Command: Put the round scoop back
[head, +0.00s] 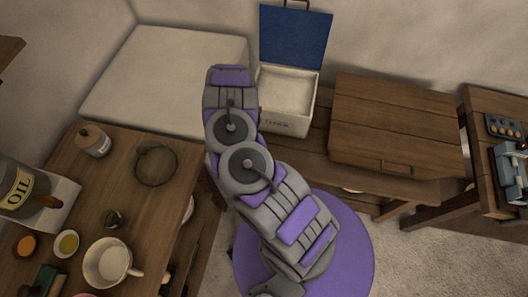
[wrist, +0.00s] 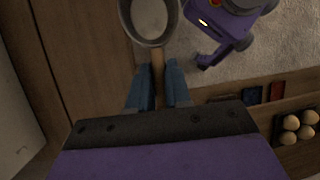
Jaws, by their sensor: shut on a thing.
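The round scoop (wrist: 151,20) shows at the top of the wrist view, with a pale round bowl, a dark rim and a wooden handle. My gripper (wrist: 157,82) is shut on the handle, with a blue finger on each side, and the bowl sticks out beyond the fingertips. The bowl's top edge is cut off by the frame. In the head view my arm reaches toward the back, and neither the fingers nor the scoop can be made out there.
A white box (head: 284,124) with a raised blue lid (head: 294,38) stands right of my arm. A closed wooden chest (head: 395,120) is beside it. The left table holds a white mug (head: 107,263), a jar (head: 92,141), a round dark-rimmed dish (head: 155,166) and an oil container (head: 22,190).

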